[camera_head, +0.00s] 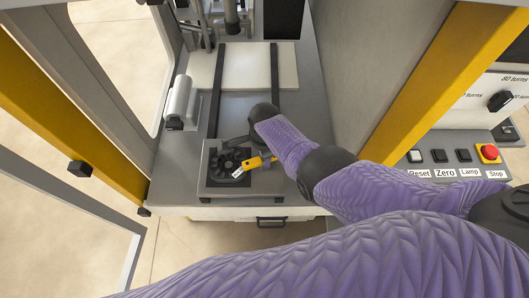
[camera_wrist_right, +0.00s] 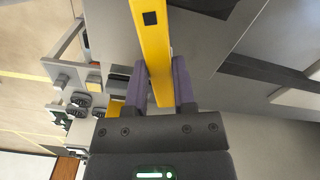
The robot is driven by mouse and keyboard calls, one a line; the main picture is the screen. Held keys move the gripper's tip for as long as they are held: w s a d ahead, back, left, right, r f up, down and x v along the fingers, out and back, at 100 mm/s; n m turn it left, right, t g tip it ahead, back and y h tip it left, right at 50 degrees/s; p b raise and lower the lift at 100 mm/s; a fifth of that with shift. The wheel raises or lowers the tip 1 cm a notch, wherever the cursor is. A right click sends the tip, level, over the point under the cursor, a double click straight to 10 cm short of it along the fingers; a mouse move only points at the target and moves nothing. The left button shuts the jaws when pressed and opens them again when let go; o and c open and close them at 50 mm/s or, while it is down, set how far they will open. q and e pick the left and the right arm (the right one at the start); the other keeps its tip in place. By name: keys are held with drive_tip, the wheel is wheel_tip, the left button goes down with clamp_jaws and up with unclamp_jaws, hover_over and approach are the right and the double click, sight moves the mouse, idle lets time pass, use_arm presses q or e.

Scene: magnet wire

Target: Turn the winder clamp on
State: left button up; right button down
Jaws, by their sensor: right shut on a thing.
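The winder's black hub (camera_head: 230,163) sits on a small grey stand at the near end of the machine deck. A short yellow lever (camera_head: 258,162) with a white tag lies beside the hub, at its right. My right gripper (camera_wrist_right: 158,88) is shut, with a yellow bar (camera_wrist_right: 152,45) between its two purple fingers. This looks like the lever, but the head view does not show the contact clearly. My right arm crosses in from the right and its wrist hides part of the stand. My left gripper is in neither view.
Dark rails (camera_head: 274,90) run to the back. A yellow post and a panel with a red stop button (camera_head: 489,151) are at the right. An open door frame is at the left.

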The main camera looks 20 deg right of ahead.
drive_tip(key=shift+m, duration=2)
drive_tip(key=shift+c, duration=2.2)
unclamp_jaws()
drive_tip(key=shift+r, duration=0.1)
wheel_tip(320, 180, up, 10)
drive_tip(key=p, duration=0.7)
